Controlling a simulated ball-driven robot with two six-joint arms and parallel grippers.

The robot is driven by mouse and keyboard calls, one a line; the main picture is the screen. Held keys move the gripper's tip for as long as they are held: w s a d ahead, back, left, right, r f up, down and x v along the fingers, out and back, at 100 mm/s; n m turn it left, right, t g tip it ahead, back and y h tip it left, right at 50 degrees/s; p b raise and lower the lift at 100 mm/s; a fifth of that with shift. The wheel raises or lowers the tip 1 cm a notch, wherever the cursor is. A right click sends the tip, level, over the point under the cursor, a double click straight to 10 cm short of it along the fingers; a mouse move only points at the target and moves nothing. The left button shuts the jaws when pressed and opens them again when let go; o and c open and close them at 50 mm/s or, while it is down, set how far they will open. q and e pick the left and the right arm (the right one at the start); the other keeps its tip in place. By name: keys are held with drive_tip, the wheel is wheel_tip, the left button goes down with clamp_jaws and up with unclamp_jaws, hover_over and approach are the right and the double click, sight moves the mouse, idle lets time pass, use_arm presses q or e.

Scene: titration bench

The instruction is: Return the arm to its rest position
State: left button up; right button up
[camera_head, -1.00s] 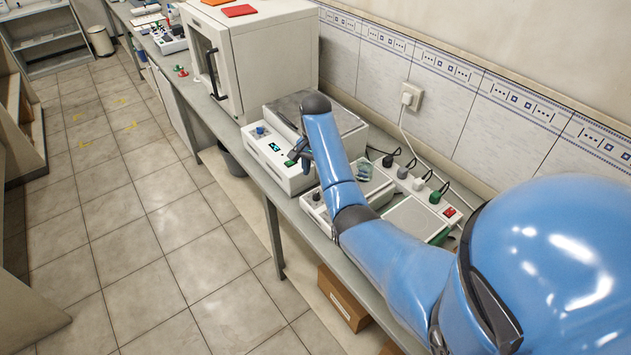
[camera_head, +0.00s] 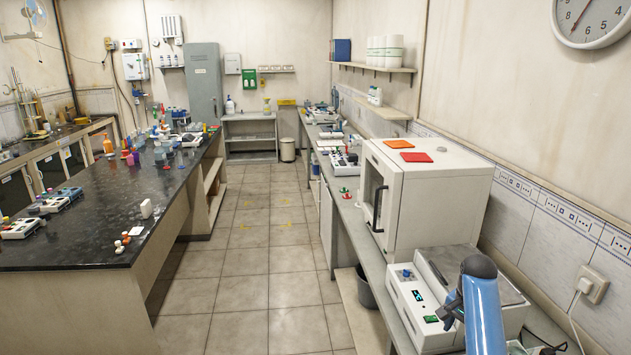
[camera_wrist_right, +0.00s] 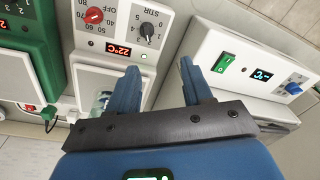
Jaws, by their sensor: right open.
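A white hotplate with a stir knob and a display of 22 °C (camera_wrist_right: 110,45) lies beyond the fingers. A glass vessel (camera_wrist_right: 100,102) shows partly behind the left finger. My left gripper is in neither view.
A white oven-like cabinet (camera_head: 433,200) with orange and red pads on top stands on the right bench. A dark island bench (camera_head: 80,235) with bottles and instruments is at left. The tiled aisle (camera_head: 268,265) between the benches is clear. A green-cased instrument (camera_wrist_right: 35,70) stands beside the hotplate.

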drive_tip(key=w+d+r+n+t+h, duration=0.1)
drive_tip(key=w+r+n+t+h, duration=0.25)
drive_tip(key=w+r+t, duration=0.45)
drive_tip(key=s+a+f+n+t+y+b, duration=0.1)
drive_tip(key=s+a, duration=0.5)
drive_tip(key=s, duration=0.9)
drive_tip(key=s+a+f+n+t+y+b, duration=0.1)
drive_tip(key=s+a+f+n+t, duration=0.3)
drive_tip(key=s, duration=1.1)
drive_tip(key=s+a+f+n+t+y+b, duration=0.2)
drive_tip(key=s+a+f, duration=0.5)
drive_tip(key=s, duration=0.8)
drive_tip(key=shift+s+a+f+n+t+b, duration=0.4)
drive_tip(key=shift+a+t+b, duration=0.2)
drive_tip(key=shift+a+t, duration=0.4)
drive_tip(key=shift+w+a+r, duration=0.1)
drive_tip(key=shift+a, duration=0.05)
drive_tip(key=shift+c, duration=0.7)
